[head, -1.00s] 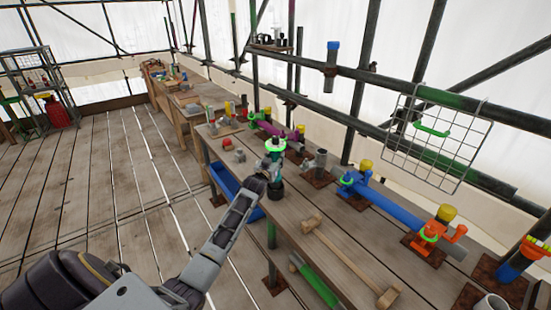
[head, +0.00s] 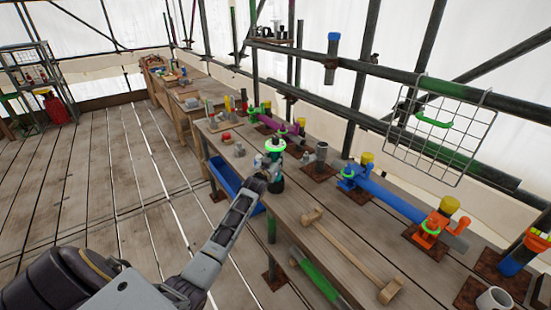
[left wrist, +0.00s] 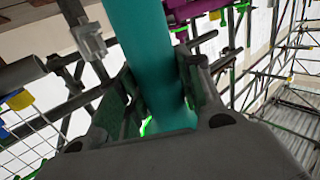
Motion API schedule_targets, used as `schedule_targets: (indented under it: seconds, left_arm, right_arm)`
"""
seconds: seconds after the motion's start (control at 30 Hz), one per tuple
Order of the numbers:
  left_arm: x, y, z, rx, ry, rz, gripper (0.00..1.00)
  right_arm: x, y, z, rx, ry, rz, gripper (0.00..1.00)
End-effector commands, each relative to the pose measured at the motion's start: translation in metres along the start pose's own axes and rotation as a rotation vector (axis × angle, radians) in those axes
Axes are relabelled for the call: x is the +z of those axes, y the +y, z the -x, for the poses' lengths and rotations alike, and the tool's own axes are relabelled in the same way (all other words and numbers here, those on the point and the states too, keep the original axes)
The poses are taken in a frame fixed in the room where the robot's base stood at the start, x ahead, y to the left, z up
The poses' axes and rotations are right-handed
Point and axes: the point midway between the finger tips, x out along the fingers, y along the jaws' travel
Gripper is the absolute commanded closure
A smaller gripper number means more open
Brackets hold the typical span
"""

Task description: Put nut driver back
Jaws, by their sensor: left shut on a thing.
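My left gripper (head: 271,172) is over the near edge of the workbench. It is shut on a teal cylindrical tool, which I take to be the nut driver (head: 275,157). A bright green ring (head: 275,145) sits around its upper part. In the left wrist view the teal shaft (left wrist: 155,65) runs between both fingers. A dark part shows below the gripper; I cannot tell whether it belongs to the tool. A short grey upright tube (head: 321,155) stands on a brown plate just right of the tool, apart from it. My right gripper is not in view.
A blue bin (head: 225,180) is below the bench's left edge.

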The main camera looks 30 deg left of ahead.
Motion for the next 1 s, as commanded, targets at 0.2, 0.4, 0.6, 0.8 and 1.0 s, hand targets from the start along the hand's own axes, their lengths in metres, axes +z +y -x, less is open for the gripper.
schedule_targets:
  seconds: [0.2,0.4,0.6,0.8,1.0]
  left_arm:
    - [0.005,0.000,-0.001,0.000,0.006,0.000,0.95]
    - [0.010,0.000,-0.001,0.000,0.006,0.000,0.95]
    - [0.011,0.000,-0.001,0.000,0.007,0.000,0.95]
    - [0.010,0.000,-0.001,0.000,0.007,0.000,0.95]
    - [0.011,0.000,-0.001,0.000,0.005,0.000,0.46]
  right_arm:
    - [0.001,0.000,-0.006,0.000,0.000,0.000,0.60]
    - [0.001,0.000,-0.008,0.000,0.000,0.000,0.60]
    - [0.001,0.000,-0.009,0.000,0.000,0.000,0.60]
    - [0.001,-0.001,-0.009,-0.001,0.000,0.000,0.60]
    - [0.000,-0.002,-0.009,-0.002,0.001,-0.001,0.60]
